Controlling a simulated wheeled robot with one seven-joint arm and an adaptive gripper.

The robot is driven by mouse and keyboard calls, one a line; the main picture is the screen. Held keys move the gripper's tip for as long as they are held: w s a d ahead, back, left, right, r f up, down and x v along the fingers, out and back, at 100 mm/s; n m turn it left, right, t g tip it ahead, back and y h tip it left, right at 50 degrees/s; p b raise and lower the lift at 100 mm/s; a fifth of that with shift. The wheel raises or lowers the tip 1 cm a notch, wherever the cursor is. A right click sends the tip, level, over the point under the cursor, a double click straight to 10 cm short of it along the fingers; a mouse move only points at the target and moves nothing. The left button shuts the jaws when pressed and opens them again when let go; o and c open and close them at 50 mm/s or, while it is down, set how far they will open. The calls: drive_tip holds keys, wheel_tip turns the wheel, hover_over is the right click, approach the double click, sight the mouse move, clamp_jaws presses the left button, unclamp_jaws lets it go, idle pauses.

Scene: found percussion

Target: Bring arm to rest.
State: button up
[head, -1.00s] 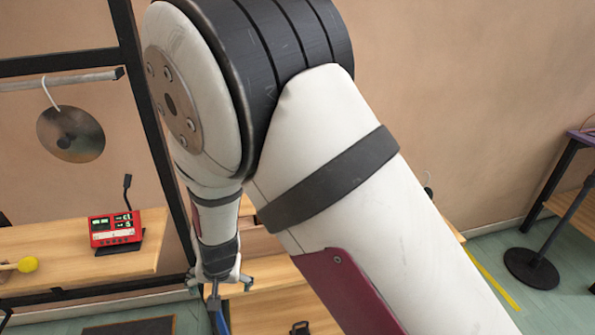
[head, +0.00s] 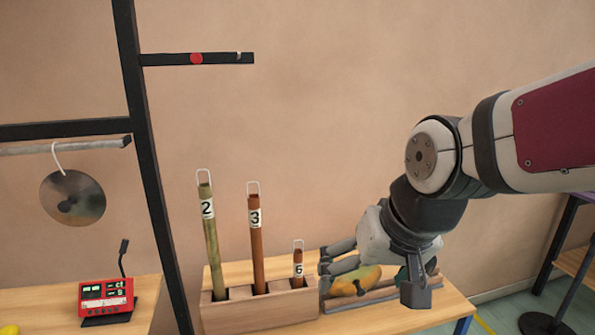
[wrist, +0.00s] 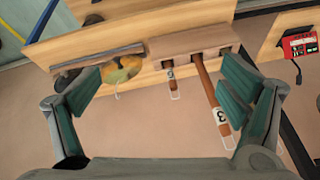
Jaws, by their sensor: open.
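My arm reaches in from the right in the head view, and my gripper (head: 322,266) hangs above the right part of a wooden bench (head: 425,312). In the wrist view my gripper (wrist: 168,108) shows its two green-padded fingers spread wide apart with nothing held between them.
A black frame (head: 150,170) stands left, with a hanging metal disc (head: 72,198) and a bar with a red dot (head: 196,59). A red device (head: 106,296) sits on the left bench. The wall space above the rack is open.

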drive_tip(key=s+d+r+t+h, duration=0.1)
drive_tip(key=s+d+r+h, duration=0.15)
drive_tip(key=s+d, duration=0.8)
drive_tip(key=s+a+f+m+g+b, duration=0.1)
drive_tip(key=s+f+g+b, duration=0.15)
drive_tip(key=f+b, duration=1.55)
drive_tip(key=s+f+g+b, duration=0.1)
drive_tip(key=f+g+b, duration=0.2)
drive_tip(key=f+b, duration=1.5)
wheel_tip(320, 180, up, 34)
drive_tip(key=t+p, duration=0.4)
drive_tip(key=p, duration=3.2)
drive_tip(key=shift+n, duration=0.3)
